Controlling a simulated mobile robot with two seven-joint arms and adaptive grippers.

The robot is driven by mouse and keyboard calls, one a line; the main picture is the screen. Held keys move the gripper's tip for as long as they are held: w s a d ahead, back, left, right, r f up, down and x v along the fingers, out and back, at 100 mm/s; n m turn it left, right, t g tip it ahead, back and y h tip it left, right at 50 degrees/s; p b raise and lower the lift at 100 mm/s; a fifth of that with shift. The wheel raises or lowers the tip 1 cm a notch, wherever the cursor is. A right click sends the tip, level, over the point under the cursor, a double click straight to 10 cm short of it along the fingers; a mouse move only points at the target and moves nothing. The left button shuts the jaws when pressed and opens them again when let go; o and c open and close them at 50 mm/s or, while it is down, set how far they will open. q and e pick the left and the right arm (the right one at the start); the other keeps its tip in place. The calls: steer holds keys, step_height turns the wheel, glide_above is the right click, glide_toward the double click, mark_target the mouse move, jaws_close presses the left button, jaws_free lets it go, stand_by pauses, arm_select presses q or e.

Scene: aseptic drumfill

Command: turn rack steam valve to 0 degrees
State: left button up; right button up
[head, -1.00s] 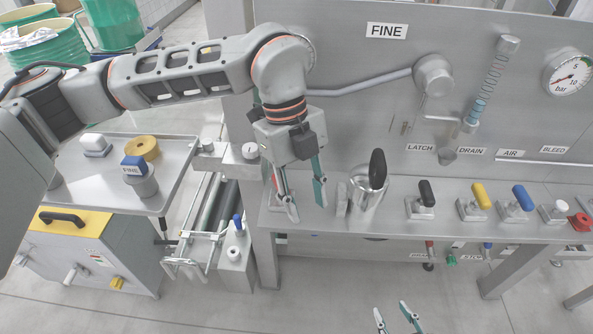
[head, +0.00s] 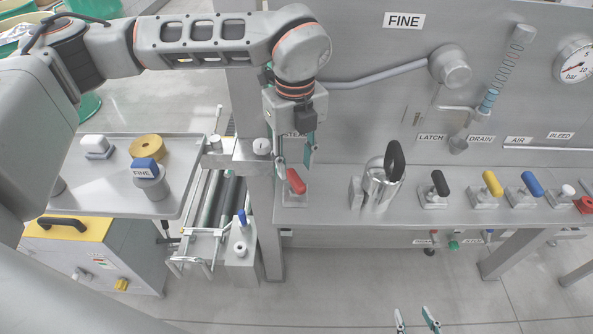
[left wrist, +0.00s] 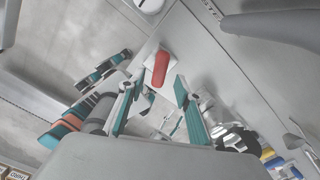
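The rack steam valve has a red handle (head: 296,181) on a pale base at the left end of the steel shelf, below a label mostly hidden by my gripper. My left gripper (head: 295,163) is open, its fingers pointing down just behind and above the handle in the head view. In the left wrist view the red handle (left wrist: 160,68) shows beyond and between the spread fingertips (left wrist: 157,90), apparently not gripped. Whether a finger touches it, I cannot tell. My right gripper (head: 415,318) is open and empty at the bottom edge of the head view.
A steel jug (head: 380,187) with a black handle stands right of the valve. Black (head: 440,183), yellow (head: 492,183) and blue (head: 532,183) valve handles follow along the shelf (head: 330,208). A steel tray (head: 110,195) holding small items is at left.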

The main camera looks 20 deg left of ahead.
mark_target(296, 177)
arm_select(q)
steer(key=shift+f, duration=1.95)
jaws_close()
steer(key=shift+m+b, duration=0.65)
steer(key=shift+m, duration=0.45)
steer(key=shift+m+b, duration=0.55)
steer(key=shift+m, duration=1.05)
steer(key=shift+r, duration=0.1)
